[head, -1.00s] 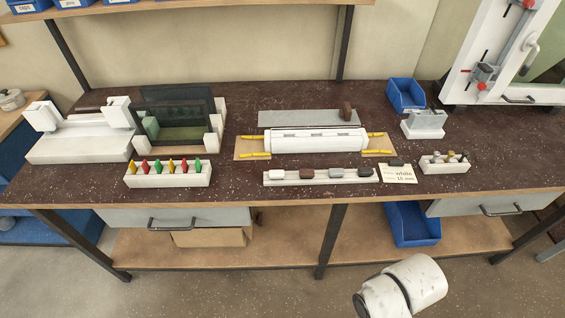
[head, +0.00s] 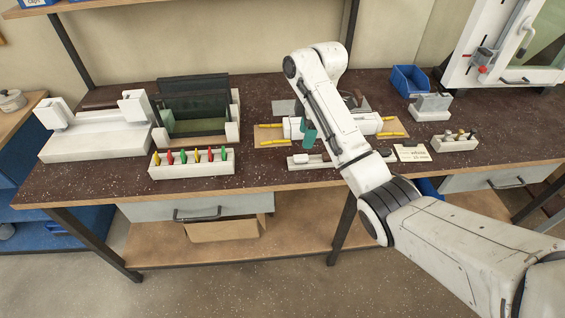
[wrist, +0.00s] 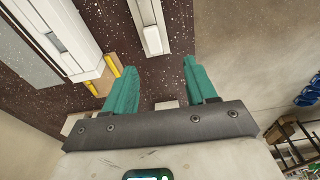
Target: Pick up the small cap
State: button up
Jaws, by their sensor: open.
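A pale rail (head: 310,165) lies along the bench's front edge, partly hidden behind my arm in the head view. In the wrist view a small white cap (wrist: 152,40) sits on the end of this rail (wrist: 148,10), just ahead of the fingertips. My gripper (wrist: 160,67) has its two teal fingers wide apart with nothing between them. In the head view the gripper (head: 309,132) hangs above the left end of the rail, and only some of its teal shows. The other caps on the rail are mostly hidden by my arm.
A white profile (head: 367,124) with yellow strips (head: 391,134) lies behind the rail. A block of coloured pegs (head: 191,163) stands to the left. A label card (head: 411,153) and a small holder (head: 454,142) are on the right. A blue bin (head: 409,80) stands behind.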

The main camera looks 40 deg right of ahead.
jog(key=r, duration=0.1)
jog(key=b, duration=0.2)
send_over(301, 156)
jog(key=f, duration=0.4)
jog(key=shift+s+d+f, duration=0.15)
jog(key=shift+s+f, duration=0.1)
jog(key=shift+f, duration=0.15)
jog(key=shift+n, duration=0.3)
jog(key=shift+w+f+p, duration=0.15)
jog(key=shift+f+p, duration=0.55)
jog(key=shift+f, duration=2.15)
grip_shut()
